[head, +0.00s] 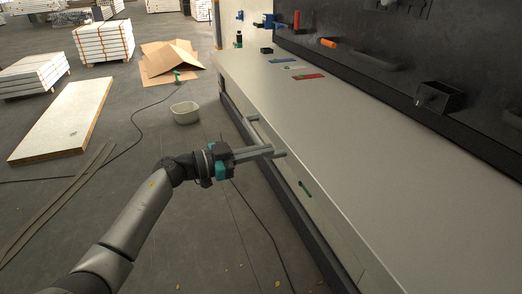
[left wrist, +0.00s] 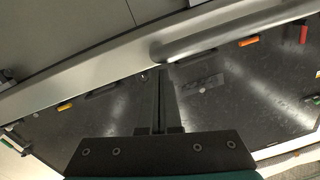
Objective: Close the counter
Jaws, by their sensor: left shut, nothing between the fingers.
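The counter (head: 340,140) is a long unit with a pale top, running from the far middle to the near right in the head view. My right gripper is not in view.
Colored flat items (head: 308,76) lie on the far part of the top. A dark wall panel (head: 400,45) with tools stands behind it. A pale bin (head: 186,113), cardboard (head: 165,62) and a cable are on the floor at left. The near countertop is clear.

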